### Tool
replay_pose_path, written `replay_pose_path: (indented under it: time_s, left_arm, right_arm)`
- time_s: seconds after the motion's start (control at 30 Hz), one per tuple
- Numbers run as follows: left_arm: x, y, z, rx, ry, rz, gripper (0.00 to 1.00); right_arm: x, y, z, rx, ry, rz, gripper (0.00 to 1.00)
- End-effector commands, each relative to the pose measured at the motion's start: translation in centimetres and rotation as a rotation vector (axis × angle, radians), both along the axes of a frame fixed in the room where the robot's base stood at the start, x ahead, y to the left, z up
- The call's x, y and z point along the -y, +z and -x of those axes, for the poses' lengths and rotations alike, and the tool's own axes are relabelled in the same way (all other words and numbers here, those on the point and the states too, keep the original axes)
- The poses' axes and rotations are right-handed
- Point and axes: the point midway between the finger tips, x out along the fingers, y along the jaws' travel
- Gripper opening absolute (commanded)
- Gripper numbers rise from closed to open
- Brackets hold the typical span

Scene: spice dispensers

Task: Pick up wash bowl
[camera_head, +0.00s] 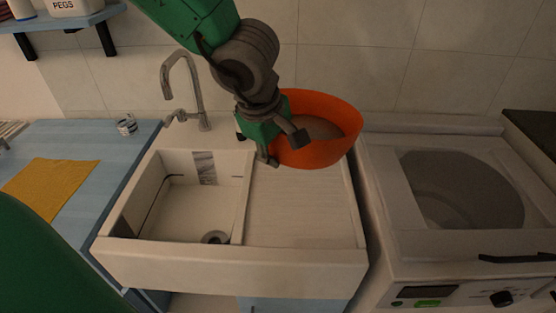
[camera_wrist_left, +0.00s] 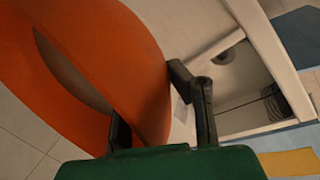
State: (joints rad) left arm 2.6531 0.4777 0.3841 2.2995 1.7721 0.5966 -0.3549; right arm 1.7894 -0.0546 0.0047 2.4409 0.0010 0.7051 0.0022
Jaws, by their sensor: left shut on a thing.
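The orange wash bowl (camera_head: 343,143) is tilted and held above the back of the sink's drainboard in the head view. It fills the left side of the left wrist view (camera_wrist_left: 130,65). My left gripper (camera_head: 283,150) is shut on the near left side of the bowl's wall. In the left wrist view its two dark fingers (camera_wrist_left: 158,110) lie on either side of the wall. My right gripper does not show in either view.
A white sink (camera_head: 120,250) with an empty basin and a ribbed drainboard lies below the bowl. A tap (camera_head: 197,95) stands behind the basin. A washing machine (camera_head: 385,230) is at the right. A blue counter (camera_head: 95,140) with a yellow cloth (camera_head: 50,187) is at the left.

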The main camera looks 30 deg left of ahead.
Motion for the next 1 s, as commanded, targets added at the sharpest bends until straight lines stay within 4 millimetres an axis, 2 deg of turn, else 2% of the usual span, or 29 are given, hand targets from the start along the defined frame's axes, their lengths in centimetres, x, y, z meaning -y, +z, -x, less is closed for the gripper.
replay_pose_path:
  time_s: [0.03,0.3,0.7,0.8,1.0]
  left_arm:
    - [0.0,1.1,-0.1,0.005,0.002,0.002,0.0]
    - [0.2,4.2,-0.1,0.005,0.0,0.0,0.0]
    - [0.0,7.3,-0.2,0.005,0.001,0.002,0.0]
    - [0.0,7.7,-0.1,0.014,0.0,0.003,0.0]
    - [0.0,8.8,0.0,0.124,-0.001,0.025,0.0]
  right_arm:
    - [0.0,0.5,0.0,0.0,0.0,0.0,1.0]
    - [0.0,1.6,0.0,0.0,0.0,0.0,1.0]
    - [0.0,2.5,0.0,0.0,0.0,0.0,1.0]
    - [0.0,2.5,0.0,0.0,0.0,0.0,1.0]
    - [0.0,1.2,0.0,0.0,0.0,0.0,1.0]
